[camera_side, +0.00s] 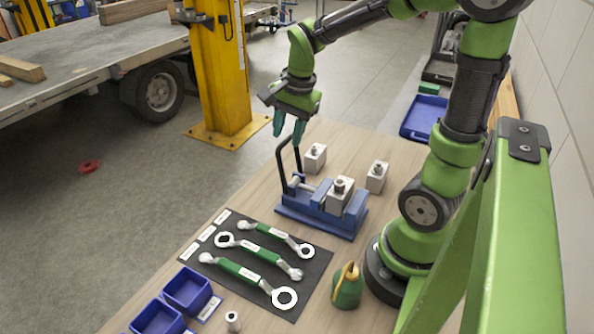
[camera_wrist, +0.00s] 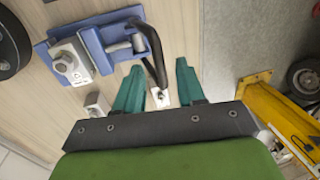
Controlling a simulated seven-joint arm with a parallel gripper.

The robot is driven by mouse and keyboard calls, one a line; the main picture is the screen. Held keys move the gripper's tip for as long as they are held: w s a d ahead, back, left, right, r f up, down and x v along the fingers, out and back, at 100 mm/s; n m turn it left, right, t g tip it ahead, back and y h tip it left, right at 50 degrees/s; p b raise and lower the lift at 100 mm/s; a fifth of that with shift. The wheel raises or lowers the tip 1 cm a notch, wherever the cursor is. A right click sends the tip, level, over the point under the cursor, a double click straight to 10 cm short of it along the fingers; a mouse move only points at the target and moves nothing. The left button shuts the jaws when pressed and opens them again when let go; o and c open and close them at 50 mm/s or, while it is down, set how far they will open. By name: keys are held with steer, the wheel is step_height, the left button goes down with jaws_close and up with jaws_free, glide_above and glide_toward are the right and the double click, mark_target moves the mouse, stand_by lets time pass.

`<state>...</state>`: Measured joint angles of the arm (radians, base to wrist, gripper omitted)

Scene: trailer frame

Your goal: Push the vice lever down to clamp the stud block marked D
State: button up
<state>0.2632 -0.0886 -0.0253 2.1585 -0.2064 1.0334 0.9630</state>
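The blue vice (camera_side: 318,215) stands on the wooden table, with a stud block (camera_side: 340,196) seated in it. The vice also shows at the upper left of the wrist view (camera_wrist: 95,38), with its block (camera_wrist: 72,64). The black vice lever (camera_side: 281,162) stands raised at the vice's left end; in the wrist view the lever (camera_wrist: 153,50) curves toward my fingers. My gripper (camera_side: 288,128) points down just above the lever's top. Its teal fingers are apart, with the lever's end seen between them in the wrist view (camera_wrist: 160,70). Contact cannot be told. Block letters are not readable.
Two more stud blocks (camera_side: 315,158) (camera_side: 376,177) stand behind and right of the vice. Several green-handled spanners (camera_side: 250,275) lie on a black mat (camera_side: 310,286) in front.

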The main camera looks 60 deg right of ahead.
steer(key=shift+f, duration=0.25)
jaws_close()
steer(key=shift+w, duration=0.15)
